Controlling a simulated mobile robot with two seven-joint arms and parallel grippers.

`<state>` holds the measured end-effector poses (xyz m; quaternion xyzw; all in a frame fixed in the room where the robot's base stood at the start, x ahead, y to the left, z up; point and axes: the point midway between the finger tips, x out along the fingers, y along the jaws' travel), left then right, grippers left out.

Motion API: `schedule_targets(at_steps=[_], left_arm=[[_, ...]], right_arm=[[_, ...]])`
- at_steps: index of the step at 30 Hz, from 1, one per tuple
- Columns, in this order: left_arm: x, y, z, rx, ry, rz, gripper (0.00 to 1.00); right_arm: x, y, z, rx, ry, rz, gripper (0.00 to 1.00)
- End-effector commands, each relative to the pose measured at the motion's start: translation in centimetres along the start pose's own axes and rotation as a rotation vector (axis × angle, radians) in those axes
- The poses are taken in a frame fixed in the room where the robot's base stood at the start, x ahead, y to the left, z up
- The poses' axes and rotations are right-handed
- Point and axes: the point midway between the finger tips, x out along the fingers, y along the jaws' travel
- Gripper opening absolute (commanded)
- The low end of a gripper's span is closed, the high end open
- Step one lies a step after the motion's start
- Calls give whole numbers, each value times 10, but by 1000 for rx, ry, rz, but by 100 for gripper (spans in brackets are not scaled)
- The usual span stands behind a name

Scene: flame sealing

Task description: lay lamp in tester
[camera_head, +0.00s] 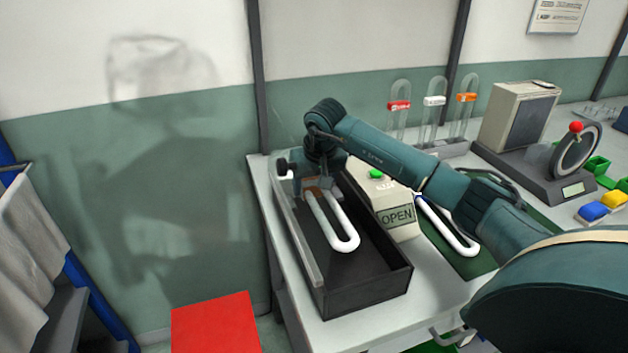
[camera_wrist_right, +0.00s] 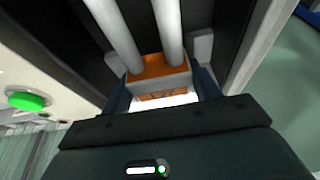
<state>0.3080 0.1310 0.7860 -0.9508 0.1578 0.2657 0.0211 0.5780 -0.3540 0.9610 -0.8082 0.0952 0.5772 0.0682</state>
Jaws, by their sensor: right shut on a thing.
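A white U-shaped lamp (camera_head: 346,234) with an orange-brown end block is at the dark open-topped tester box (camera_head: 365,292). My right gripper (camera_head: 316,186) is shut on the lamp's end block, over the far end of the box. In the right wrist view the orange block (camera_wrist_right: 160,72) sits between the fingers, with the two white tubes (camera_wrist_right: 170,25) running away along the dark interior. I cannot tell whether the lamp touches the box floor. A clear lid (camera_head: 297,232) stands raised along the box's left side. My left gripper is not in view.
A beige unit with a green button (camera_head: 376,174) and an OPEN sign (camera_head: 397,215) stands right of the box. Another white U-tube (camera_head: 462,240) lies on a green mat. Several tubes stand in a rack (camera_head: 447,148) behind. My right arm crosses above the bench.

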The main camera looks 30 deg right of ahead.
Motion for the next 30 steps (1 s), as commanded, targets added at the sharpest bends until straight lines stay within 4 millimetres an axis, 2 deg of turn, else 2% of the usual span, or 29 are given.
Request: schedule_targets(at_steps=[3,12,30], left_arm=[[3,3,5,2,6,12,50],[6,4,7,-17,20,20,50],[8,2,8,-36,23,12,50]], right_arm=[[11,0,2,1,1,-1,35],[26,0,2,1,0,0,35],[32,0,3,1,-3,2,35]])
